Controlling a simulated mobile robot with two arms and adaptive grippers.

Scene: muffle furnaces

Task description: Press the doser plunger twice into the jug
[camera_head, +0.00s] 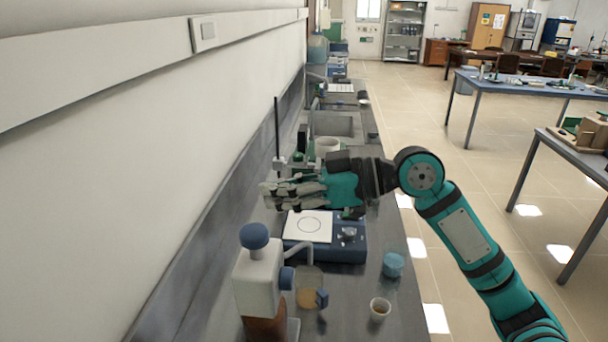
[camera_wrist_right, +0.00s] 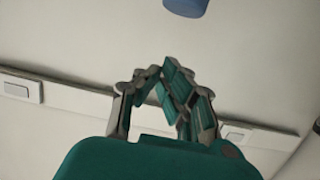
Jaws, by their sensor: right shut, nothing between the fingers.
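The doser (camera_head: 258,280) stands on the near part of the bench, with a white body, an amber bottle below and a blue plunger knob (camera_head: 255,236) on top. Its spout reaches right over the clear jug (camera_head: 309,282), which has a blue handle and some amber content low down. My right gripper (camera_head: 270,193) is shut and empty, above the bench beyond the doser, clear of the knob. In the right wrist view its fingers (camera_wrist_right: 150,75) are closed together, and a blue round piece, probably the knob (camera_wrist_right: 186,5), shows at the top edge. My left gripper is not in view.
A blue hotplate stirrer (camera_head: 352,248) with a white top sits just beyond the doser. A beaker of blue liquid (camera_head: 393,264) and a small cup (camera_head: 380,309) stand right of the jug. The wall (camera_head: 120,190) runs close along the left.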

